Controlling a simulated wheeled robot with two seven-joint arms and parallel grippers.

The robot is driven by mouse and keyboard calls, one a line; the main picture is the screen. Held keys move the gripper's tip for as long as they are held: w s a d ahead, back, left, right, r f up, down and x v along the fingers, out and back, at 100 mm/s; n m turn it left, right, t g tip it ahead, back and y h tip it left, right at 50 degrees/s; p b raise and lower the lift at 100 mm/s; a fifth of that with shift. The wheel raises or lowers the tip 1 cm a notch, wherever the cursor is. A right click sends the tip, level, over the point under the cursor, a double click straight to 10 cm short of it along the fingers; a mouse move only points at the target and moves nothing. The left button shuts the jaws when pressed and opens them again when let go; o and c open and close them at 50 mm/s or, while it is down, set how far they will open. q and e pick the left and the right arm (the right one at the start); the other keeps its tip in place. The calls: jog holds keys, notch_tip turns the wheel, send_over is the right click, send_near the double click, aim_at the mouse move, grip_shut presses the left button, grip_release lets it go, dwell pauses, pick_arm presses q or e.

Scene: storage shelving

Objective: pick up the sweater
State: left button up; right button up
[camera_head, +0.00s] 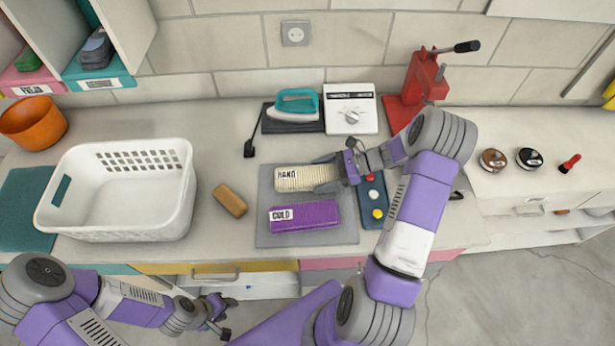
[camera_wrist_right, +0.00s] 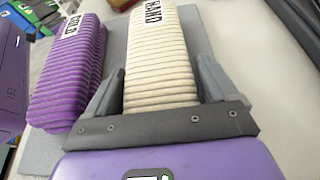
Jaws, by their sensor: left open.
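Two folded ribbed sweaters lie on the grey mat (camera_head: 345,228). The cream one (camera_head: 298,179) has a HAND label and the purple one (camera_head: 318,214) a COLD label. In the right wrist view the cream sweater (camera_wrist_right: 157,70) runs between my right gripper's fingers (camera_wrist_right: 160,85), one along each side; I cannot tell whether they press on it. The purple sweater (camera_wrist_right: 72,75) is left of them. In the head view my right gripper (camera_head: 330,176) is at the cream sweater's right end. My left gripper (camera_head: 222,318) is open and empty, low before the counter front.
A white basket (camera_head: 120,225) stands left of the mat, with a brown block (camera_head: 229,200) between. A blue panel with coloured buttons (camera_head: 373,215) is right of the mat. Behind are a teal iron (camera_head: 294,103), a white dial box (camera_head: 351,112) and a red press (camera_head: 422,80).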

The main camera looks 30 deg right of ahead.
jog(key=c, duration=0.9)
